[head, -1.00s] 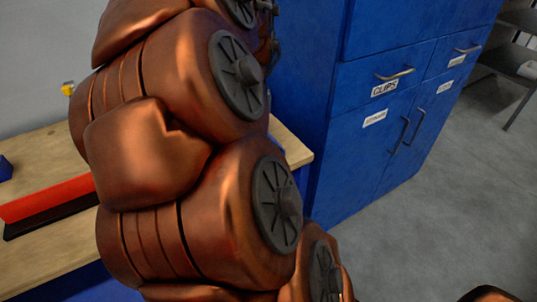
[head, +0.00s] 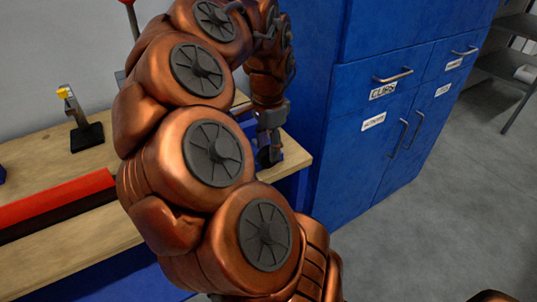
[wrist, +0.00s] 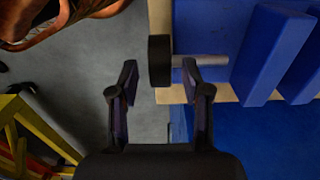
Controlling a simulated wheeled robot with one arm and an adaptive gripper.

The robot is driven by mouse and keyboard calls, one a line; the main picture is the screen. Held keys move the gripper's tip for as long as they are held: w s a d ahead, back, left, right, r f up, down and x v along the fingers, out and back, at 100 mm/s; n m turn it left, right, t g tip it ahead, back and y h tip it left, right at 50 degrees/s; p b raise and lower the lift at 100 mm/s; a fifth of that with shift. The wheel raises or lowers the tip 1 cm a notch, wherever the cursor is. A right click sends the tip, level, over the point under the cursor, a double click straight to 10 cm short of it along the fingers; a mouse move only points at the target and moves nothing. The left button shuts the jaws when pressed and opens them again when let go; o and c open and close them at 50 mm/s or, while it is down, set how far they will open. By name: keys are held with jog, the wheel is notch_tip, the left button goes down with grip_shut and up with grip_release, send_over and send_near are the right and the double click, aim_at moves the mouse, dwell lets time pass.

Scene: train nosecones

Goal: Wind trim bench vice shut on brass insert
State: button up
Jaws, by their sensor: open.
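The blue bench vice (wrist: 215,35) fills the right of the wrist view, with upright blue blocks (wrist: 268,55) that look like its jaws. A grey screw shaft (wrist: 205,61) runs left from it to a dark knob or handle (wrist: 159,60). My gripper (wrist: 160,68) is open, with one finger on each side of the knob; I cannot tell whether either finger touches it. In the head view my gripper (head: 269,152) points down at the bench's right end, hiding most of the vice (head: 248,127). I cannot make out the brass insert.
The wooden bench (head: 50,255) carries a red and black bar (head: 60,198) and a black stand with a yellow top (head: 87,137). A blue cabinet (head: 350,160) stands close right of the bench. A yellow frame (wrist: 40,125) shows lower left in the wrist view.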

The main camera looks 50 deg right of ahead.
jog(key=shift+f, duration=1.6)
jog(key=shift+c, duration=0.2)
grip_shut()
